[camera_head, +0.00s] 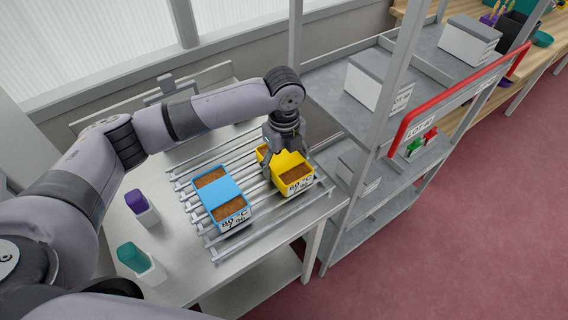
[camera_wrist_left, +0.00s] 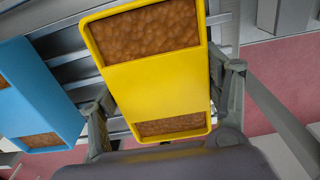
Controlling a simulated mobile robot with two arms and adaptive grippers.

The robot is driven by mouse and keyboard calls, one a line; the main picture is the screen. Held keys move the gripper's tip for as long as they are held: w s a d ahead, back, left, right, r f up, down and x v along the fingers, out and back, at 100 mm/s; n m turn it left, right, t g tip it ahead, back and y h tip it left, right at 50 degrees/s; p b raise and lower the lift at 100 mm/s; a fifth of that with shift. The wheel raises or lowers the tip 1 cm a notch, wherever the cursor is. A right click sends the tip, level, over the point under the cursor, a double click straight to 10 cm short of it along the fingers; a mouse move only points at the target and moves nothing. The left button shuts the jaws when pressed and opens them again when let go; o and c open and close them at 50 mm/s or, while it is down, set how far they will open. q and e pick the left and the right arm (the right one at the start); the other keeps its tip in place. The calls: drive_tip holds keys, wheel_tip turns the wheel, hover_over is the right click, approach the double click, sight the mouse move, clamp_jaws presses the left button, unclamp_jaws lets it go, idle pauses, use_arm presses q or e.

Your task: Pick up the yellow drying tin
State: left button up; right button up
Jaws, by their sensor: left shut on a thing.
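The yellow drying tin (camera_head: 278,162) stands on the slatted rack, with brown grain in its two end wells and a printed label on its front. My left gripper (camera_head: 282,150) comes down over it from above and is shut on it. In the left wrist view the yellow tin (camera_wrist_left: 158,85) lies between the two fingers of the left gripper (camera_wrist_left: 165,105), one at each long side. I cannot tell whether the tin is lifted off the rack. My right gripper is not in view.
A blue tin (camera_head: 218,190) with grain stands left of the yellow one on the metal rack (camera_head: 262,228). A purple-topped container (camera_head: 141,207) and a teal-topped container (camera_head: 141,264) stand on the table's left. A metal shelf with a red bar (camera_head: 450,105) rises close on the right.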

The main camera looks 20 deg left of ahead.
use_arm(q)
drive_tip(key=shift+c, duration=0.9)
drive_tip(key=shift+r, duration=0.1)
